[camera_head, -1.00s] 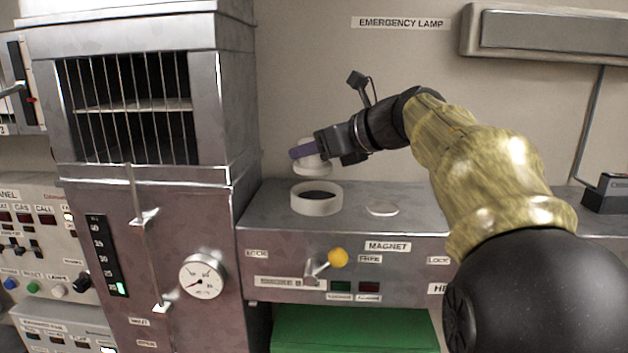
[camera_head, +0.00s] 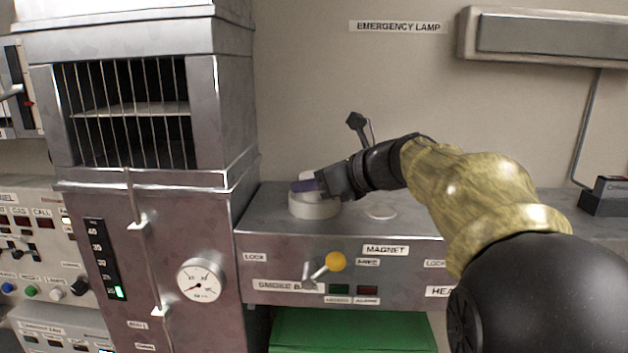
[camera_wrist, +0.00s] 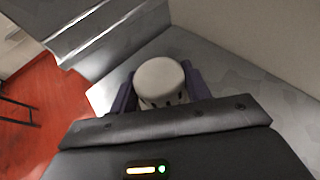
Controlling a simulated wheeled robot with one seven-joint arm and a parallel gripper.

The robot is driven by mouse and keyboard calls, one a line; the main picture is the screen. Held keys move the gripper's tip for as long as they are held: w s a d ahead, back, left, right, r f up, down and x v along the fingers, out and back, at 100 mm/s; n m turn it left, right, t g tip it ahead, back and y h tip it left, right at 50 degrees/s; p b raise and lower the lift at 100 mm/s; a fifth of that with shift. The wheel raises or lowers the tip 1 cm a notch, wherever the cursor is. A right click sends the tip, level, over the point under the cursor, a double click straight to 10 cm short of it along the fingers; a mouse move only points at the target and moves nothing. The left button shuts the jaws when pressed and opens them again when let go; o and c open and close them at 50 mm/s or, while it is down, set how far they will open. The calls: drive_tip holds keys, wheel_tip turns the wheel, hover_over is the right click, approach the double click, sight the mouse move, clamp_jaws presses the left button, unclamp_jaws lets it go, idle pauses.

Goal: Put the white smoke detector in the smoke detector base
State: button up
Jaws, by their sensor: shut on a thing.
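The white smoke detector (camera_wrist: 160,82) is between the two purple fingers of my gripper (camera_wrist: 162,92) in the wrist view. In the head view my gripper (camera_head: 308,186) is shut on it, and only a small white part of the detector (camera_head: 307,175) shows above the finger. The smoke detector base (camera_head: 314,210) is a white ring on the grey metal bench, directly under my gripper. The detector is at or inside the ring's opening; the finger hides how deep it sits. The base does not show clearly in the wrist view.
A flat white disc (camera_head: 381,212) lies on the bench (camera_head: 420,225) right of the base. A tall metal cabinet (camera_head: 150,200) stands close on the left. The wall is behind.

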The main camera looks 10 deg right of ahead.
drive_tip(key=shift+w+f, duration=0.1)
drive_tip(key=o, duration=1)
drive_tip(key=shift+r, duration=0.2)
drive_tip(key=shift+s+d, duration=0.25)
drive_tip(key=shift+s, duration=0.05)
drive_tip(key=b+v, duration=0.3)
drive_tip(key=v, duration=0.8)
drive_tip(key=shift+s+r+b, duration=0.1)
drive_tip(key=shift+s+b, duration=0.1)
drive_tip(key=shift+b, duration=0.1)
